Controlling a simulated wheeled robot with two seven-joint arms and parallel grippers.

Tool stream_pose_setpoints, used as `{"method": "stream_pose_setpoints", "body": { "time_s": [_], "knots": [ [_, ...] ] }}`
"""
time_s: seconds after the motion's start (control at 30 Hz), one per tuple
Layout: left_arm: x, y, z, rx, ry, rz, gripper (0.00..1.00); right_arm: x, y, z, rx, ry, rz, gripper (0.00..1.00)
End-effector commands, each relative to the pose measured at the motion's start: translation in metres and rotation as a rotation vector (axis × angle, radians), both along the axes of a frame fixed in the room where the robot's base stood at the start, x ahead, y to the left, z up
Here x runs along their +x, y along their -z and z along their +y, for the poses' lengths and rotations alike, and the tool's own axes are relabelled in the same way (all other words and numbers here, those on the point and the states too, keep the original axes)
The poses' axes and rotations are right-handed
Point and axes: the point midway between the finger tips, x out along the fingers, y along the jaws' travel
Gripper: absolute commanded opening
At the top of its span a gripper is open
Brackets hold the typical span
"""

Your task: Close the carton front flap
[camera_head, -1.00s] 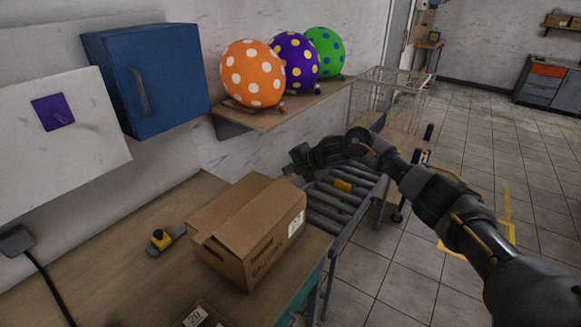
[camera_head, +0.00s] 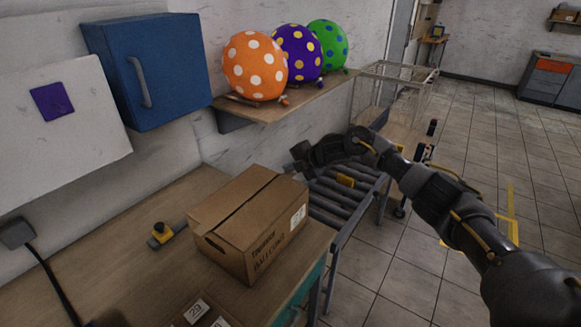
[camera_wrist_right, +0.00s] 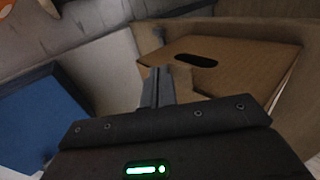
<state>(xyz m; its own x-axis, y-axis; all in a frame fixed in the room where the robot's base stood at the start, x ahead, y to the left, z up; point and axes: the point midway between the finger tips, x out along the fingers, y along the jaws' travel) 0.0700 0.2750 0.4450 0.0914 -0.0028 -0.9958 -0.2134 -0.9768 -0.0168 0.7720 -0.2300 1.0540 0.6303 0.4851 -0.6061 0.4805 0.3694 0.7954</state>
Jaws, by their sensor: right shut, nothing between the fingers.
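The brown cardboard carton (camera_head: 262,247) sits upright on the wooden table, with dark print and a white label on its sides. Its top panels lie nearly flat, with a narrow dark gap between them. I cannot tell the front flap apart with certainty. My right gripper (camera_head: 299,158) is beyond the carton's far right corner, a little above it, shut and empty. In the right wrist view my shut fingers (camera_wrist_right: 156,88) point towards brown cardboard (camera_wrist_right: 235,55) with a dark hand hole. Whether they touch it is unclear.
A roller conveyor (camera_head: 340,205) stands behind and right of the carton. A wall shelf (camera_head: 275,112) holds orange, purple and green dotted balloons. A blue cabinet (camera_head: 165,85) hangs left. A yellow and black device (camera_head: 160,234) lies left of the carton on the table (camera_head: 110,260).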

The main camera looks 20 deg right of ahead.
Motion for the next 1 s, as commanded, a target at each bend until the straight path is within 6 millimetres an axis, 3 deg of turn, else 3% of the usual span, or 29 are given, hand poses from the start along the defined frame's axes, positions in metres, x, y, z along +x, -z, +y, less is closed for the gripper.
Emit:
{"method": "stream_pose_setpoints", "body": {
  "time_s": [0.73,0.87,1.0],
  "knots": [
    [-0.001,-0.014,-0.001,-0.001,-0.001,0.0,0.32,0.0,-0.019,0.0,0.001,0.001,-0.001,0.0],
    [0.0,-0.026,-0.001,-0.001,-0.001,0.0,0.32,0.0,-0.036,-0.001,0.0,0.002,-0.002,0.0],
    [0.0,-0.05,-0.001,-0.001,-0.001,0.0,0.32,-0.001,-0.068,-0.002,0.0,0.001,-0.003,0.0]
  ]
}}
